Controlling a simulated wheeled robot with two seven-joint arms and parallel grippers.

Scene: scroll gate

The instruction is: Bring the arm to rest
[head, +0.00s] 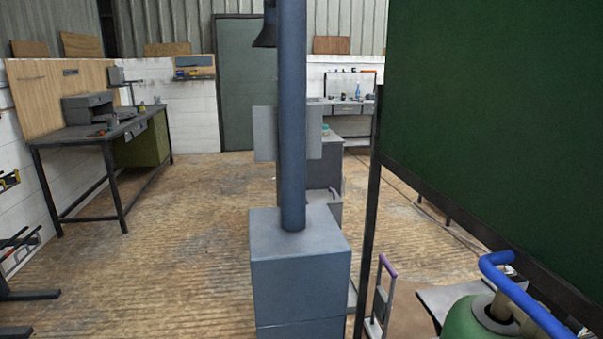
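Neither of my grippers shows in the head view, and I see no part of either arm that I can be sure of. Whether the grippers are open or shut, and what they are near, is hidden from this view.
A blue-grey post (293,130) on a boxy base (300,275) stands close in the middle. A green screen (490,120) fills the right. A green cylinder (470,322) and blue handle (520,297) are at lower right. A workbench (75,135) stands left; floor (180,230) before it is clear.

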